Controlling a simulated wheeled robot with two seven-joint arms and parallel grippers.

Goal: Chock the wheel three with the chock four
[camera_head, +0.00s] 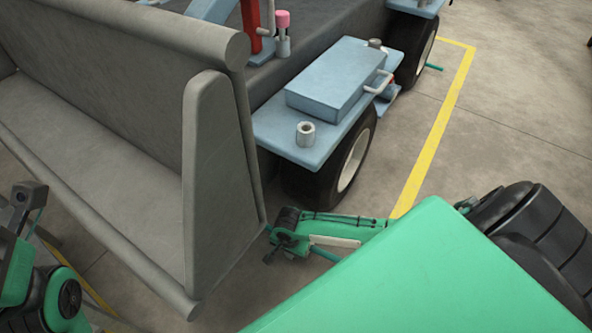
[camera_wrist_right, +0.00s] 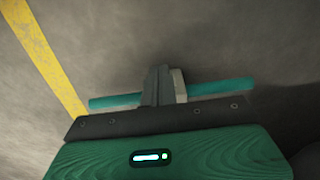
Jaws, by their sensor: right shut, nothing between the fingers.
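A black-tyred wheel (camera_head: 352,165) with a pale rim stands under the blue fender of the cart. A farther wheel (camera_head: 424,50) shows behind it; I cannot tell which is wheel three. I cannot make out chock four for certain. My right gripper (camera_head: 274,253) is low, between the grey trough end and the near wheel. In the right wrist view its fingers (camera_wrist_right: 163,86) are shut and empty, with a teal bar (camera_wrist_right: 220,88) crossing by them. A teal rod (camera_head: 434,67) lies by the far wheel.
A long grey trough (camera_head: 100,155) fills the left. The blue fender (camera_head: 275,130) carries a blue box (camera_head: 335,80) and a metal cylinder (camera_head: 305,133). A yellow floor line (camera_head: 440,120) runs right of the wheels, with open floor beyond.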

